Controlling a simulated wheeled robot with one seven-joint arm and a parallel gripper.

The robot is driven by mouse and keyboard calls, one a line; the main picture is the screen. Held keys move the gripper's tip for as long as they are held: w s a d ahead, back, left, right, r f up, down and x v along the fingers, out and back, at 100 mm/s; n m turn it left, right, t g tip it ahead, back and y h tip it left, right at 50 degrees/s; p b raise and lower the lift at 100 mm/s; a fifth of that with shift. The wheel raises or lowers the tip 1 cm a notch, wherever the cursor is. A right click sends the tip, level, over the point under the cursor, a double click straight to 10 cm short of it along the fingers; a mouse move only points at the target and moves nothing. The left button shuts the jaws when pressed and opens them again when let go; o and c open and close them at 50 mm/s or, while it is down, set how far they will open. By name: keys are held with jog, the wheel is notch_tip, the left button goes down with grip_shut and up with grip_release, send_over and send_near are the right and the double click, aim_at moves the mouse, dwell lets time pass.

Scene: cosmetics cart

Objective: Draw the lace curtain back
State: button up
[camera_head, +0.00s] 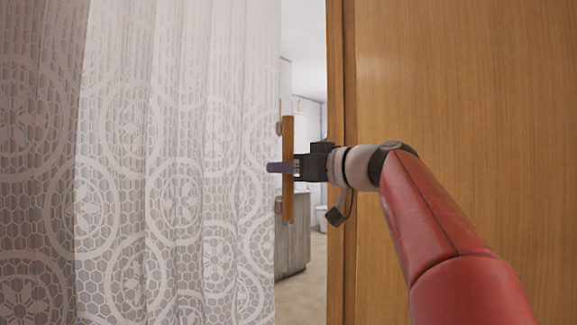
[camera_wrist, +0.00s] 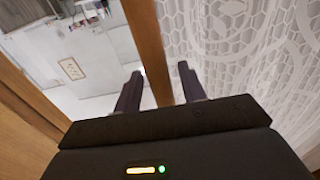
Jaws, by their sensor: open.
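The white lace curtain (camera_head: 150,170), with a pattern of circles and honeycomb, hangs across the left half of the head view. It also fills the right side of the wrist view (camera_wrist: 235,40). An upright wooden bar (camera_head: 288,207) stands at the curtain's right edge. My gripper (camera_head: 276,168) is at the bar's middle height, its dark fingers crossing it. In the wrist view the bar (camera_wrist: 147,35) passes between the two open fingers (camera_wrist: 160,72), one on each side. I cannot tell whether either finger touches it.
A wooden panel (camera_head: 460,90) with a frame edge (camera_head: 341,200) fills the right side, close to my arm. A narrow gap between curtain and frame shows a room with a grey cabinet (camera_head: 292,245) and pale floor.

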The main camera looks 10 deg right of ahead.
grip_shut()
dwell(0.3)
jog(key=shift+a, duration=0.1)
